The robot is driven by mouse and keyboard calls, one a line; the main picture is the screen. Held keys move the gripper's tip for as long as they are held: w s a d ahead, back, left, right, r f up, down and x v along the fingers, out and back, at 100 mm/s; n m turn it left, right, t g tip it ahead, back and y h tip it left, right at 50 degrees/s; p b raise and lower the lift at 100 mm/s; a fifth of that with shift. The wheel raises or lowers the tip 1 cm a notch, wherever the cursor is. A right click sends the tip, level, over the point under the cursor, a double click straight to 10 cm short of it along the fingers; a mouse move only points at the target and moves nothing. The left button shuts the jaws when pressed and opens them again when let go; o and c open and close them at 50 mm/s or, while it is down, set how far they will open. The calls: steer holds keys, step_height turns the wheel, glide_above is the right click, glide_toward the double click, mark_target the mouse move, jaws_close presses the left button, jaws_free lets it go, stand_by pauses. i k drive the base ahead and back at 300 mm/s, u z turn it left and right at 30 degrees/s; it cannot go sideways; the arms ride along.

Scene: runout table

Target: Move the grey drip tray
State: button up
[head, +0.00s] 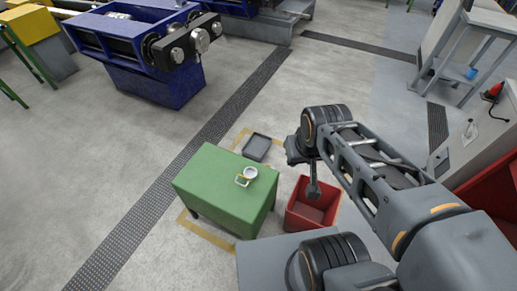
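The grey drip tray (257,146) is a small, dark, shallow rectangular tray. In the head view it appears to lie on the floor just beyond the green table (206,176), near a yellow floor marking. It looks empty. My gripper (313,191) hangs down to the right of the tray, apart from it, and appears over or close to the red bin (311,213). The fingers are too small and dark to show whether they are open or shut.
A white round item and a small yellowish item (242,181) sit on the green table. The red bin stands open to its right. A blue machine (150,55) stands at the back left. Dark grating strips (212,132) cross the floor. Grey floor beyond the tray is clear.

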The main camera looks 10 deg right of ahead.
mark_target(257, 146)
steer(key=u, duration=2.7)
steer(key=k, duration=1.2)
steer(key=u, duration=2.15)
steer(key=k, duration=2.95)
steer(key=u, duration=0.55)
